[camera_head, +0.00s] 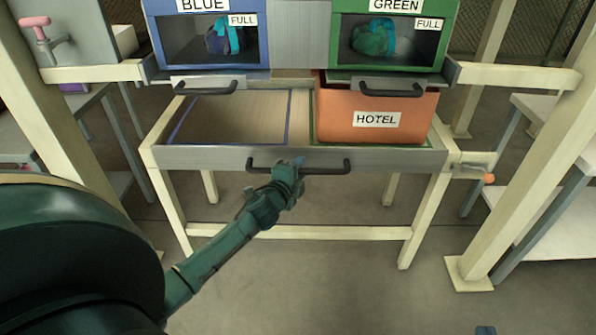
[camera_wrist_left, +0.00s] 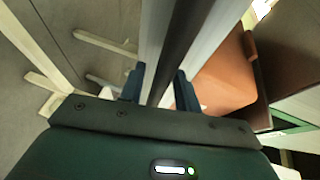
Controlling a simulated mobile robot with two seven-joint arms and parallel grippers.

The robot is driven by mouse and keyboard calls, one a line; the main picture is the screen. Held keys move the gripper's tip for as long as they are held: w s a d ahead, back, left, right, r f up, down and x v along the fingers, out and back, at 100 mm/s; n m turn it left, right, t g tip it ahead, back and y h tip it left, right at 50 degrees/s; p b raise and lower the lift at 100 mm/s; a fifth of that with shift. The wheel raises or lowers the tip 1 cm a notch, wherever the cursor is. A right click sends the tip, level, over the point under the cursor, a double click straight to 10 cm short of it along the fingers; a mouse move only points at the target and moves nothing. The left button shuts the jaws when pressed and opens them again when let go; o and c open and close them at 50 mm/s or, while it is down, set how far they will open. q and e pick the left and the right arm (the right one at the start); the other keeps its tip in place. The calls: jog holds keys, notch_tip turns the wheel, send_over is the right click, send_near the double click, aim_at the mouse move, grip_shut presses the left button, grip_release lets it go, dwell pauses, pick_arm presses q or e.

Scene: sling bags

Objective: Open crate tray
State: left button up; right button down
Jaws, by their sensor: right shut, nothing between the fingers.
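The crate tray (camera_head: 210,158) has a grey front with a long dark handle (camera_head: 325,167). Its top is open, showing a bare wooden bay (camera_head: 235,115) on the left and an orange crate labelled HOTEL (camera_head: 335,105) on the right. My left gripper (camera_head: 288,165) is at the left half of the handle. In the left wrist view, its fingers (camera_wrist_left: 160,90) stand apart on either side of the dark handle bar (camera_wrist_left: 192,40), with a small gap visible. Only the tip of my right gripper (camera_head: 485,330) shows, low at the bottom edge.
Blue (camera_head: 170,50) and green (camera_head: 445,50) bins, each marked FULL and holding a bag, stand above the tray's back. Cream posts (camera_head: 545,165) flank the frame. A crank with an orange knob (camera_head: 488,178) sticks out right. The floor in front is clear.

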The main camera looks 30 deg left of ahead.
pick_arm(q)
grip_shut()
dwell(0.4)
